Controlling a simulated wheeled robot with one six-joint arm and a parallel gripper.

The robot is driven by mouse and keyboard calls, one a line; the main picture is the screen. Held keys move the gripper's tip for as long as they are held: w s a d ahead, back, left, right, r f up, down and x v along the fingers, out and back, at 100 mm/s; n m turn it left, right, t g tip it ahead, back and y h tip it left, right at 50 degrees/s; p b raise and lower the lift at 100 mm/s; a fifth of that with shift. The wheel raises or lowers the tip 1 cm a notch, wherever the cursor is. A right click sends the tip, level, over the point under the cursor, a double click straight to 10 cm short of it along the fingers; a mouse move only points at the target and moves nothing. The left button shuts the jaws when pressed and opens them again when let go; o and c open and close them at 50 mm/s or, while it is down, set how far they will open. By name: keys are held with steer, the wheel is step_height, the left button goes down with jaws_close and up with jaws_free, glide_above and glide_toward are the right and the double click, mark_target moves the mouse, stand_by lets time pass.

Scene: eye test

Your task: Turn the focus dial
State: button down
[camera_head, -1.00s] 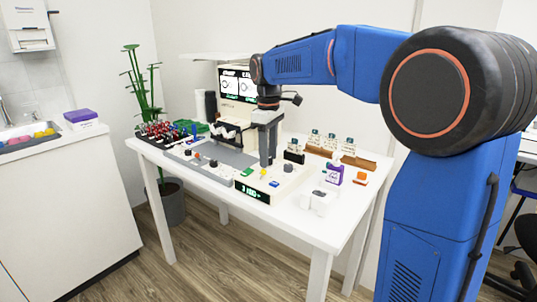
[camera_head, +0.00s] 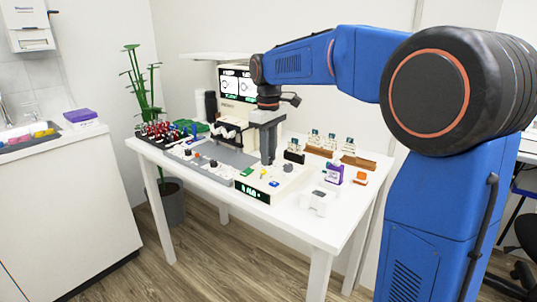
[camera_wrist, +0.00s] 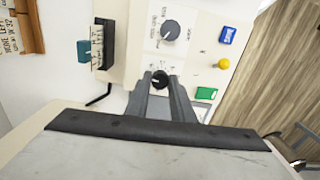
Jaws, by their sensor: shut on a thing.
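My gripper (camera_wrist: 160,92) points down at a cream control panel (camera_head: 257,194). In the wrist view its two fingers are shut on a small black dial (camera_wrist: 160,78), one on each side. The fingers hide part of this dial, and the head view does not show it clearly. A larger dark grey dial (camera_wrist: 170,30) stands apart on the same panel, and it also shows in the head view (camera_head: 287,168). I cannot read the labels, so I cannot tell by name which one is the focus dial.
A yellow ball-topped control (camera_wrist: 223,64), a blue button (camera_wrist: 228,35) and a green button (camera_wrist: 205,93) are close by. A twin-picture screen (camera_head: 238,84) stands behind. A white box (camera_head: 319,202) and a purple box (camera_head: 334,174) are at the right of the table.

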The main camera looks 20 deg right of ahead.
steer(key=m, duration=0.6)
steer(key=shift+m, duration=0.4)
stand_by(0.4)
steer(key=c, duration=1.5)
jaws_free()
steer(key=shift+c, duration=0.2)
steer(key=shift+r, duration=0.1)
step_height(320, 180, up, 17)
steer(key=shift+r, duration=0.15)
